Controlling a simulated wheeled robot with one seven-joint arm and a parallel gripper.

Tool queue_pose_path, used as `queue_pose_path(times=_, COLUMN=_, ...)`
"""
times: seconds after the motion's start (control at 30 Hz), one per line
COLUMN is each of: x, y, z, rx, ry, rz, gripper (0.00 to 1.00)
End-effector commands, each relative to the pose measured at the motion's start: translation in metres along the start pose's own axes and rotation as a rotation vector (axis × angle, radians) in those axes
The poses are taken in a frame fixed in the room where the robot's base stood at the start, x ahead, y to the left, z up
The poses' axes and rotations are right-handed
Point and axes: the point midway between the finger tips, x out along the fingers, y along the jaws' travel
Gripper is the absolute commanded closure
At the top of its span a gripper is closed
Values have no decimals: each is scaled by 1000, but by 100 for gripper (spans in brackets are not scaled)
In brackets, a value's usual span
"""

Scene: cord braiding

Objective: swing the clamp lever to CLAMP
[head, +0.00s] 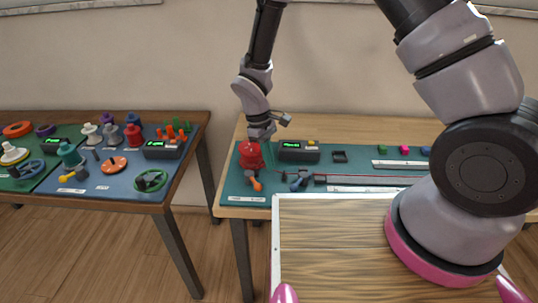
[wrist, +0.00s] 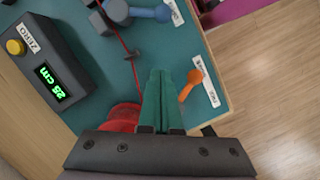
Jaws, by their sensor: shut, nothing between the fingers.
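My gripper (wrist: 161,75) is shut and empty. Its green fingers point down close beside an orange-knobbed lever (wrist: 192,82), which lies just right of the fingertips in the wrist view; I cannot tell if they touch. In the head view my gripper (head: 262,132) is over the red spool (head: 250,153), with the orange lever (head: 256,184) in front of it. A blue lever (wrist: 148,12) is joined to a dark grey block (wrist: 114,12) at the top of the wrist view; it also shows in the head view (head: 299,183). The small labels by both levers are unreadable.
A red cord (wrist: 124,42) runs past a small dark guide (wrist: 132,56). A display box (wrist: 50,72) with a yellow button reads 25 cm. A wooden tray (head: 335,240) stands in front of the green-topped bench (head: 232,190). Another table with several spools (head: 108,133) is at left.

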Motion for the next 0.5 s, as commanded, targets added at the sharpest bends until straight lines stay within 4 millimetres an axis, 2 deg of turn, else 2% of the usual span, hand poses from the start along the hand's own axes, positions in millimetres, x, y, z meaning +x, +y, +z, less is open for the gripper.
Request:
queue_pose_path(times=0.03, x=13, y=0, z=1, rx=-1, ry=-6, rz=0, gripper=100)
queue_pose_path(times=0.23, x=54, y=-1, z=2, rx=0, ry=-5, rz=-1, gripper=100)
queue_pose_path(times=0.4, x=53, y=0, z=27, rx=2, ry=-1, rz=0, gripper=100)
queue_pose_path(times=0.5, x=53, y=0, z=35, rx=2, ry=0, rz=0, gripper=100)
